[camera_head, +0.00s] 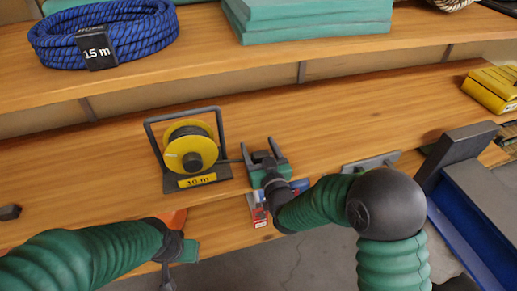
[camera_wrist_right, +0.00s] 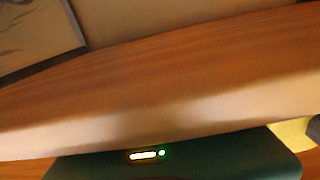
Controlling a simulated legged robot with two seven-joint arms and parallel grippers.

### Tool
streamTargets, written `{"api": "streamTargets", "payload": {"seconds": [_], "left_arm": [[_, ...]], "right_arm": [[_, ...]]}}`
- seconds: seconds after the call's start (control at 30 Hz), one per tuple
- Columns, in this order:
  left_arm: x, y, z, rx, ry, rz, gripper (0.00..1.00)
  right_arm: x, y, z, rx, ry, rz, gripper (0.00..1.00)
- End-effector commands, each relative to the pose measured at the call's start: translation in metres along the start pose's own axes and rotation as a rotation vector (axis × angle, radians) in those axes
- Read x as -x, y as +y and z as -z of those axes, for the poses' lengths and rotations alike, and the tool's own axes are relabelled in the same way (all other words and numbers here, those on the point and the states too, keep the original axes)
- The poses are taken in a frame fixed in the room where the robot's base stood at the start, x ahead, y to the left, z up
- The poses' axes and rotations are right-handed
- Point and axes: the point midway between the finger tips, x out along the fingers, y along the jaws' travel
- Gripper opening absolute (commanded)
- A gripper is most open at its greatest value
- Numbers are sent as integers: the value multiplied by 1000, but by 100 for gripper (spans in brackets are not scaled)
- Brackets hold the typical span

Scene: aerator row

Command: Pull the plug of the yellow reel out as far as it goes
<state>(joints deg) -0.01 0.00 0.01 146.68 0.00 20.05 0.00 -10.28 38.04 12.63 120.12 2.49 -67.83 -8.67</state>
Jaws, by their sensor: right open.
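The yellow reel (camera_head: 177,150) stands on the lower wooden shelf in a dark frame with a carry handle, above a yellow "10 m" label (camera_head: 197,180). A short dark line, seemingly its cable, runs right from it toward my right gripper (camera_head: 261,152). I cannot make out the plug; it may be hidden at the gripper. My right gripper is open just right of the reel, its two dark fingers pointing toward the back of the shelf. My left gripper (camera_head: 181,262) hangs low in front of the shelf edge; its fingers are not clear.
A blue rope coil (camera_head: 60,40) labelled "15 m" and teal slabs (camera_head: 310,20) lie on the upper shelf (camera_head: 200,60). Red and blue small items sit under my right wrist. A grey handle (camera_head: 370,162) and yellow packs (camera_head: 490,88) are farther right. The shelf behind the reel is clear.

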Motion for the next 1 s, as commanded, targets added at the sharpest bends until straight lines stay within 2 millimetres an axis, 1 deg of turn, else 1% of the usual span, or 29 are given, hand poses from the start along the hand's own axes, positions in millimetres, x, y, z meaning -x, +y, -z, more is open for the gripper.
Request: {"api": "streamTargets", "payload": {"seconds": [0.2,0.23,0.73,1.0], "left_arm": [[0,0,0,0,0,0,36],[0,0,0,0,0,0,36],[0,0,0,0,0,0,36],[0,0,0,0,0,0,36]], "right_arm": [[-1,0,0,0,0,1,67],[-1,0,0,0,0,1,66],[-1,0,0,0,0,0,0],[-1,0,0,1,0,0,0]]}}
